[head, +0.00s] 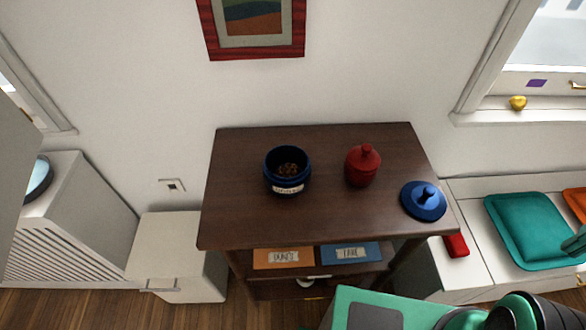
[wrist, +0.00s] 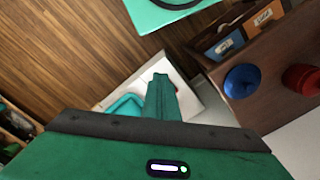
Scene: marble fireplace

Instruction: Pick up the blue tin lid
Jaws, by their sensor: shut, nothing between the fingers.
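The blue tin lid (head: 424,200) is a round blue disc with a knob. It lies flat, knob up, near the right front corner of the dark wooden table (head: 320,215). It also shows at the right in the wrist view (wrist: 241,81). The open blue tin (head: 287,172) stands left of the table's middle, with brown bits inside and a white label. My gripper (wrist: 160,80) is shut and empty in the wrist view. It is apart from the lid, out past the table's side.
A red lidded jar (head: 362,167) stands between the blue tin and the lid, close to the lid. Orange and blue labelled boxes (head: 283,257) sit on the shelf below. A white bench with a teal cushion (head: 528,229) is at the right. The table's front middle is clear.

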